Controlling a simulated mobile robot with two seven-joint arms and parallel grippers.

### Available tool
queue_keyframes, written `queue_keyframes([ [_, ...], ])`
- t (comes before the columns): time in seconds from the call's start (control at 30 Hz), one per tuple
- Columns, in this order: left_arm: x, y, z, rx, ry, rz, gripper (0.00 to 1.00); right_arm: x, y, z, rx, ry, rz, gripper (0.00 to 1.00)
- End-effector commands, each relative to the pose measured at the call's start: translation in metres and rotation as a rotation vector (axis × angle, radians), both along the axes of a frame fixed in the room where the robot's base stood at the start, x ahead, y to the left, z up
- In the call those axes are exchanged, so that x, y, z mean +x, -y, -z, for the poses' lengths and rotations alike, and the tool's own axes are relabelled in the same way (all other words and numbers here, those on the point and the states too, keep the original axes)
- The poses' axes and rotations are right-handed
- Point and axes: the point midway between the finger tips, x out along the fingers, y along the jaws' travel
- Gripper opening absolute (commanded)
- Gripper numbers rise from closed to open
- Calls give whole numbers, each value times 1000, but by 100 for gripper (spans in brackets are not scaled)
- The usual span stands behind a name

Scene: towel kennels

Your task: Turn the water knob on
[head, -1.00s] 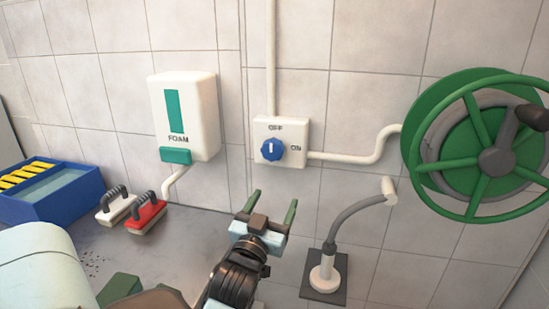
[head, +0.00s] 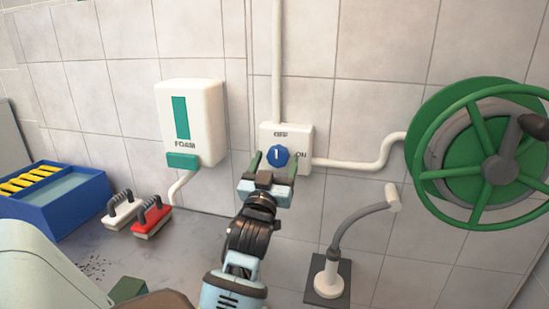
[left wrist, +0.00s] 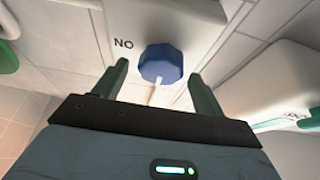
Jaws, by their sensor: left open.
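The water knob (head: 278,154) is a blue dial on a white wall box (head: 303,139) marked OFF above and ON at the right. Its white mark points up toward OFF. My left gripper (head: 273,165) is open just in front of the box, with its two green fingers on either side of the knob's lower part as the head view sees it. In the left wrist view, the knob (left wrist: 160,63) shows between and beyond the open fingertips (left wrist: 159,72). Contact with the knob cannot be made out. My right gripper is not in view.
A white foam dispenser (head: 205,118) hangs left of the box. A green hose reel (head: 460,150) is at the right, with a pipe (head: 365,163) leading to it. A grey bent spout (head: 352,225) stands below. Two brushes (head: 150,216) and a blue tub (head: 85,205) sit at the left.

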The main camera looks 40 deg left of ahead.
Motion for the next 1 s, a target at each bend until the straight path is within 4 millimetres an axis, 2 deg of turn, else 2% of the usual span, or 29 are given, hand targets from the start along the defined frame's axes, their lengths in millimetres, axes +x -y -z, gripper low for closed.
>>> queue_keyframes([
  [0.13,9,-5,-4,0,0,-1,70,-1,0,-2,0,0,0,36],
  [0.43,10,-6,-4,0,-1,0,70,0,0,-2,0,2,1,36],
  [0.77,10,-6,-4,0,-1,0,28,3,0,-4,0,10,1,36],
  [0.8,10,-6,-4,0,-1,0,26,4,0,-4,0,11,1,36],
  [1.0,10,-6,-5,17,-9,0,26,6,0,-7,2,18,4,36],
])
